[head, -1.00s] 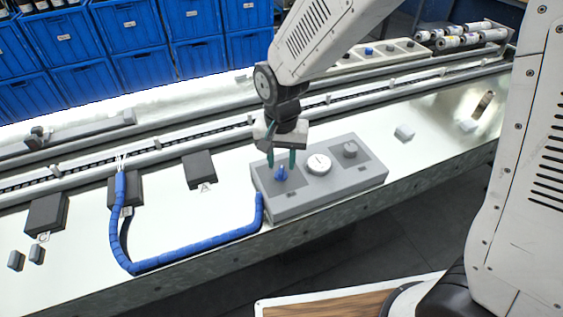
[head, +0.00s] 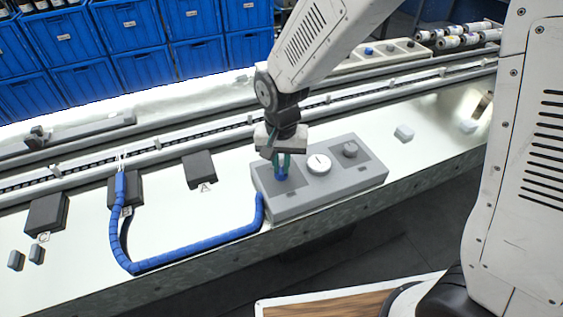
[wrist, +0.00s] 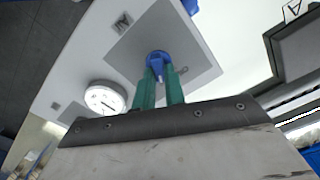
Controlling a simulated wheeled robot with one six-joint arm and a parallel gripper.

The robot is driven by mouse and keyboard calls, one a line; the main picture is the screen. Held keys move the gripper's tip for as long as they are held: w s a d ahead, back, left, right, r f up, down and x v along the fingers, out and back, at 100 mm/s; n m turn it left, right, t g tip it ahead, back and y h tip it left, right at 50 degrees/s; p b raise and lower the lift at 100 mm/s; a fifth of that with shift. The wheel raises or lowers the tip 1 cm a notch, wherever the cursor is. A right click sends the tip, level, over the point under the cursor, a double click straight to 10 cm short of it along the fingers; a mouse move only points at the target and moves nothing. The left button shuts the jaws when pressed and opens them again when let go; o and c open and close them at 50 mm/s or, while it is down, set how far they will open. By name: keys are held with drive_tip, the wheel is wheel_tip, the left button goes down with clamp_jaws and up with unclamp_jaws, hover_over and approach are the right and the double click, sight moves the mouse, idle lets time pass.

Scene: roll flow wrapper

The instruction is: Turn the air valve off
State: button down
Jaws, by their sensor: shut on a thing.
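The air valve is a small blue knob (head: 281,173) on the left part of a grey control box (head: 325,196); it also shows in the wrist view (wrist: 158,62). My gripper (head: 283,162), with green fingers, points down over the knob. In the wrist view, my gripper (wrist: 159,78) has its fingers shut on the knob, one on each side. The fingers hide part of the knob's sides. A blue hose (head: 195,248) runs to the left end of the box.
A round white gauge (head: 319,164) and a grey knob (head: 350,149) stand on the same box, right of my gripper. Dark blocks (head: 199,170) and a conveyor rail (head: 220,131) lie behind and left. Blue crates (head: 135,67) stand at the back.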

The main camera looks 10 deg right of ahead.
drive_tip(key=n, duration=0.6)
drive_tip(key=shift+a, duration=0.2)
drive_tip(key=shift+a+n, duration=0.1)
drive_tip(key=shift+n, duration=2.6)
drive_tip(key=c, duration=1.5)
unclamp_jaws()
drive_tip(key=shift+s, duration=0.1)
drive_tip(key=shift+o, duration=0.2)
drive_tip(key=shift+r, duration=0.1)
wheel_tip(320, 180, up, 8)
drive_tip(key=shift+f, duration=0.15)
